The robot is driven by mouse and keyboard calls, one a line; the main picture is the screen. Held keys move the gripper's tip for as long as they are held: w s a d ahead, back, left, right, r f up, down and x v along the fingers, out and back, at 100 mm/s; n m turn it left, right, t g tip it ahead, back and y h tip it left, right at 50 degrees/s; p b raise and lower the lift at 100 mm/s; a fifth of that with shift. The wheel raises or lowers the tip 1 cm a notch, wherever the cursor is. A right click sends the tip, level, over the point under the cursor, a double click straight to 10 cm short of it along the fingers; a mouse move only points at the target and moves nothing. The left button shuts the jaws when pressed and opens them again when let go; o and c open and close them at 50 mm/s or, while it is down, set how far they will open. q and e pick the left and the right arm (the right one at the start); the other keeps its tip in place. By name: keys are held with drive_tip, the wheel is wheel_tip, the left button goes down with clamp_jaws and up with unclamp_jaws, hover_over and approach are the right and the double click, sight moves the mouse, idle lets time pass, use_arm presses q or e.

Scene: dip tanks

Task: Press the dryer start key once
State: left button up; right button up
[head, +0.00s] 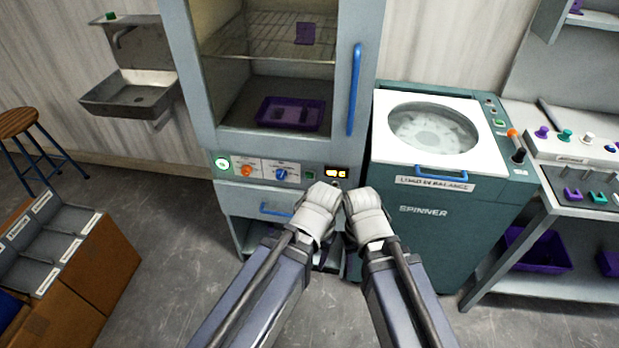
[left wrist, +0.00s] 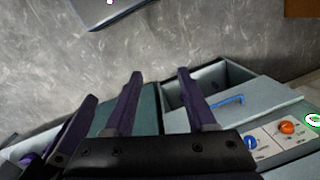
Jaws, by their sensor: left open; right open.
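The dryer appears to be the tall grey cabinet (head: 190,70) with a glass door. Its control strip (head: 262,160) carries a round green-and-white key (head: 222,163), an orange knob (head: 246,171), a blue knob (head: 281,174) and a lit display (head: 337,172). In the left wrist view the green-ringed key (left wrist: 313,121) is at the right edge. My left gripper (left wrist: 159,73) is open and empty, left of the knobs there. My right gripper (head: 365,212) is beside the left one, in front of the cabinet's lower right; its fingertips are hidden. I cannot read the labels.
The teal spinner (head: 430,240) stands right of the cabinet, close to my right arm. A blue drawer handle (head: 275,210) is below the control strip. A sink (head: 130,95) hangs at left, above an open floor. A compartmented box (head: 105,260) stands at lower left.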

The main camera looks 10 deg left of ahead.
use_arm(q)
clamp_jaws()
idle(1.4)
